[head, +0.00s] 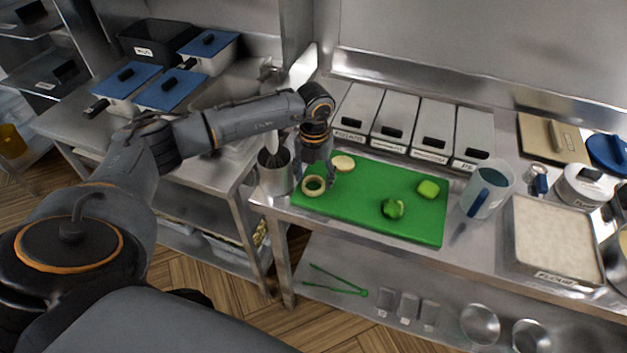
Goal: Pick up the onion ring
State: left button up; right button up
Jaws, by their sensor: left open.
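The onion ring (313,187) is a pale ring with an open middle. It lies flat at the left end of the green cutting board (360,222). My left gripper (317,173) points down just above and behind the ring. Its jaws are open, and the ring lies on the board, not held. Whether a fingertip touches the ring cannot be told. A round pale slice (343,163) lies on the board just behind and right of the gripper. My right gripper is not in view.
A metal container with utensils (275,172) stands close left of the board. Lidded bins (395,120) line the back. A measuring jug (488,190) and flour tray (555,240) stand right.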

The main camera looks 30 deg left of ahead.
pick_arm(q)
jog(key=shift+f, duration=0.5)
jog(key=c, duration=0.5)
